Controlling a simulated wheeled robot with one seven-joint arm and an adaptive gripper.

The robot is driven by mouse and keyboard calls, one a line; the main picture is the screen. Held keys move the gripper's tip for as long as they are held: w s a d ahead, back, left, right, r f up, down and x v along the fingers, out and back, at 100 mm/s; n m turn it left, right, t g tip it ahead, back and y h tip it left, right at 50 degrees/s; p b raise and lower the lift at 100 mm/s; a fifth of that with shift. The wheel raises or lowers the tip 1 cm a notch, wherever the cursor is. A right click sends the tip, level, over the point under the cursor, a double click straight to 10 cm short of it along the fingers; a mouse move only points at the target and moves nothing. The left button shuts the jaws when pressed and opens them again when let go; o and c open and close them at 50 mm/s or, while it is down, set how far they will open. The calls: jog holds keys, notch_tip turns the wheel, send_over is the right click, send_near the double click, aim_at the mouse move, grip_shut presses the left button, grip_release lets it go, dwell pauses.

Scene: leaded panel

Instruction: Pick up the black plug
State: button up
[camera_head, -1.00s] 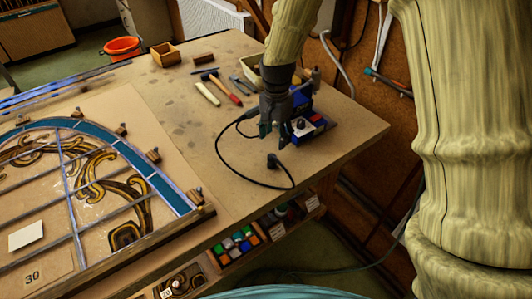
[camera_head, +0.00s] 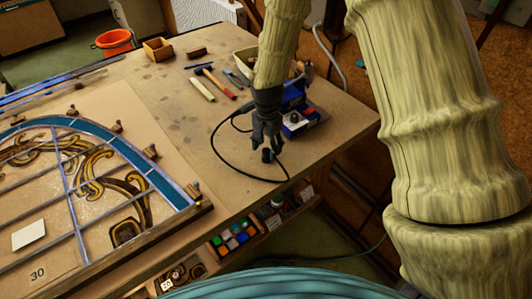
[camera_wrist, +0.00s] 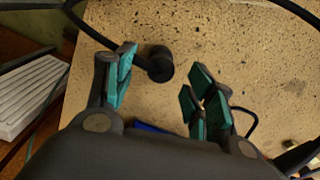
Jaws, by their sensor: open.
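The black plug (camera_head: 268,155) lies on the wooden table at the end of a black cable, just below my gripper (camera_head: 267,143) in the head view. In the wrist view the plug (camera_wrist: 159,64) shows as a dark round-ended piece beyond the fingertips, nearer the left finger. My gripper (camera_wrist: 163,88) is open, with its teal finger pads spread apart and nothing between them. The plug appears clear of both fingers; the exact height of my gripper above it is hard to tell.
A blue device (camera_head: 297,116) stands just right of my gripper. The black cable (camera_head: 222,150) loops on the table to the left. Hand tools (camera_head: 216,84) lie farther back, and the leaded panel (camera_head: 85,180) fills the left.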

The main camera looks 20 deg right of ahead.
aim_at(267, 150)
jog(key=shift+f+p, duration=0.6)
jog(key=shift+f, duration=1)
jog(key=c, duration=1.1)
